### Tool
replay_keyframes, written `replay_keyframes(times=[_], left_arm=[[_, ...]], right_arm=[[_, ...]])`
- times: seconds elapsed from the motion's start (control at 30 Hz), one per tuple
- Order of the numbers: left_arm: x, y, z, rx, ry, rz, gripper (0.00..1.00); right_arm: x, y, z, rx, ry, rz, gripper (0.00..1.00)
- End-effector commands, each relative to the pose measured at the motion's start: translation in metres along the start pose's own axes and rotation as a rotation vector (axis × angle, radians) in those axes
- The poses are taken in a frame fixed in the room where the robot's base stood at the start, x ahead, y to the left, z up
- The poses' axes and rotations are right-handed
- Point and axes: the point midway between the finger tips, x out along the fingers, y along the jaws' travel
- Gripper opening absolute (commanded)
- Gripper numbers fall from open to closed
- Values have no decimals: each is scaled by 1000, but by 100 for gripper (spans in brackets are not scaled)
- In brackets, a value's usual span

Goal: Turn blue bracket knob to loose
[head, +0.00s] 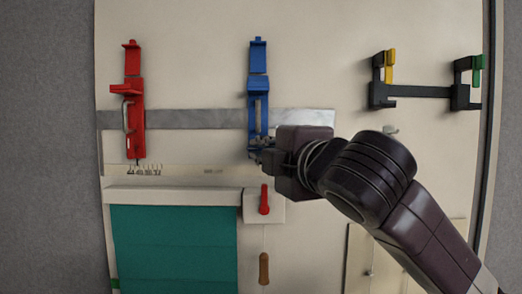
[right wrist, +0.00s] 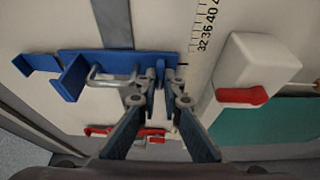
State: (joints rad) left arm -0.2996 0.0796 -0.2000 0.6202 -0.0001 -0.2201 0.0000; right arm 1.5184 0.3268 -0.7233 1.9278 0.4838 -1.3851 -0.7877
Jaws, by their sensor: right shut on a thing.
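The blue bracket (head: 258,88) is mounted upright on the pale board, across a grey metal strip. In the right wrist view the blue bracket (right wrist: 100,72) lies sideways, with a grey wire loop along it. Its blue knob (right wrist: 160,73) is at the bracket's end, between my fingertips. My right gripper (head: 258,150) reaches in from the right to the bracket's lower end; the right wrist view shows its two fingers (right wrist: 161,80) closed around the knob. In the head view the gripper mostly hides the knob. My left gripper is not in view.
A red bracket (head: 133,100) stands left on the same grey strip (head: 200,119). A white box with a red lever (head: 264,199) sits just below the gripper, above a wooden handle (head: 264,268). Teal cloth (head: 175,245) lies lower left. Black brackets with yellow (head: 390,65) and green (head: 478,72) levers are upper right.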

Motion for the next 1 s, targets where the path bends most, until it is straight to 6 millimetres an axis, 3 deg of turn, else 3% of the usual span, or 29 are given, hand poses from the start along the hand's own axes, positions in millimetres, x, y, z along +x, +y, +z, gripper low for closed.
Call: replay_keyframes(times=[0.5,0.53,0.67,1.0], left_arm=[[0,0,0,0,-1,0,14],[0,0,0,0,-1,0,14],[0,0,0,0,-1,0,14],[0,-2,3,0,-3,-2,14]], right_arm=[[1,-2,0,-16,0,-11,0],[1,-2,0,-16,0,-11,10],[0,-1,0,-16,0,-10,25],[-2,0,0,-16,0,-5,25]])
